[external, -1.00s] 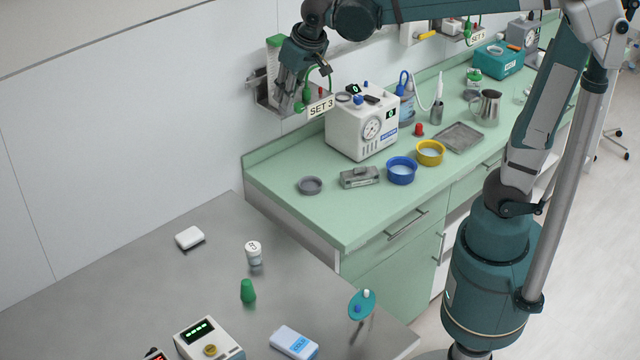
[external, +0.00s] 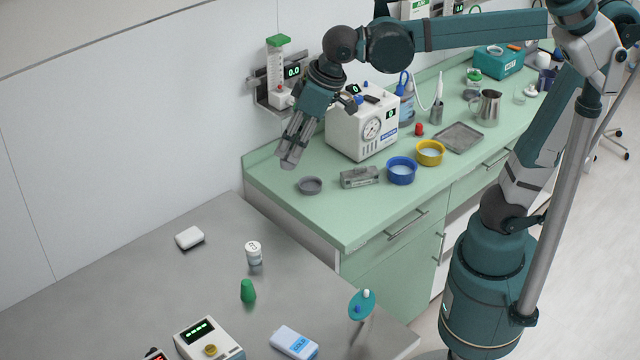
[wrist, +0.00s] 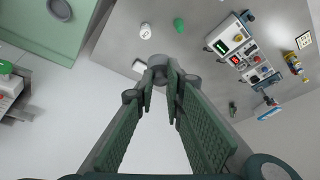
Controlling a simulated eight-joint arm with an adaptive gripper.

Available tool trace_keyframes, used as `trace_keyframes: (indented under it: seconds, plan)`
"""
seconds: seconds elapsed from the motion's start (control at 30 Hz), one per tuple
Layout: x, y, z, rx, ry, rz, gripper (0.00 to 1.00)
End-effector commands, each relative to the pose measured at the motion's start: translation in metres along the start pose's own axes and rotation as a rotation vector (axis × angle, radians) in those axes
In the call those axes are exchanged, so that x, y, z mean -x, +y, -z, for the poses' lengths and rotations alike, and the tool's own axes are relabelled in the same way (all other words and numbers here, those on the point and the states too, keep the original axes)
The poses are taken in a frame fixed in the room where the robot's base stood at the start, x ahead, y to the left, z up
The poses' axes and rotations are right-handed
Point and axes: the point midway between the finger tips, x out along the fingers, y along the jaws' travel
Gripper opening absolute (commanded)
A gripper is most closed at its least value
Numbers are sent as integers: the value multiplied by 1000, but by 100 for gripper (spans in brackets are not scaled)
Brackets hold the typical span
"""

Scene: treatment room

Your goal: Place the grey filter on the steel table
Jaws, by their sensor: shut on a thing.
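In the external view the filter (external: 288,162) is small and hard to make out at the tips. The steel table (external: 130,285) is at lower left in the external view, and the filter is apart from it. The table (wrist: 195,45) also shows ahead of the fingers in the wrist view.
The table holds a white block (external: 189,237), a white-capped jar (external: 254,252), a green cone (external: 248,291), a display box (external: 208,340) and a blue-labelled pack (external: 294,342). A grey ring dish (external: 310,186) and white machine (external: 362,130) stand on the counter. Bare steel lies between.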

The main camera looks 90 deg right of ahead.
Motion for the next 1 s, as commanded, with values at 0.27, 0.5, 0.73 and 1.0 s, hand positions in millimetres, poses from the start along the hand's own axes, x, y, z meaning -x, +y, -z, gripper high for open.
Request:
trace_keyframes:
  seconds: [0.27,0.5,0.73,1.0]
  plan:
    - [4,-32,-18,83,2,38,0]
    - [1,-48,-30,128,4,57,0]
    - [-24,-46,-40,126,4,56,0]
    - [-70,-44,-59,125,4,56,0]
